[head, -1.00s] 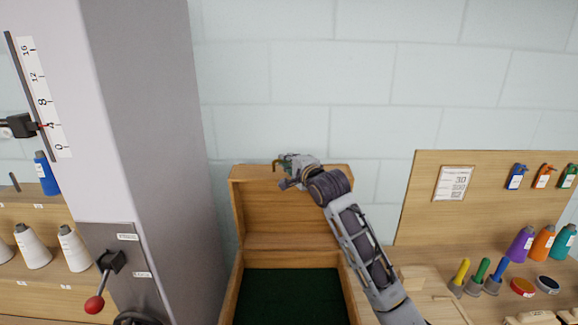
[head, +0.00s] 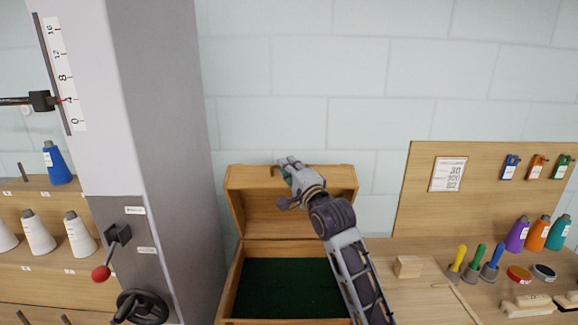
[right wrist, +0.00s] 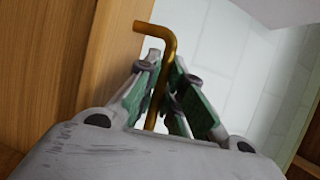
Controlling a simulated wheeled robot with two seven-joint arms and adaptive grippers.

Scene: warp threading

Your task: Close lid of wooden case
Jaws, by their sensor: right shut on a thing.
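The wooden case (head: 228,282) stands open, with a dark green lining (head: 285,285) in its base. Its lid (head: 244,205) is raised at the back, inner side facing me. My right gripper (head: 288,168) is at the lid's upper edge, with my forearm crossing the right part of the case. In the right wrist view, my right gripper (right wrist: 163,92) is shut on a bent brass hook (right wrist: 166,40) beside the wooden lid (right wrist: 112,60). My left gripper is not in view.
A grey column with a red-knobbed lever (head: 102,272) and a handwheel (head: 142,307) stands close left of the case. A small wooden block (head: 408,266), colored-handled tools (head: 474,262) and brushes (head: 530,305) lie to the right.

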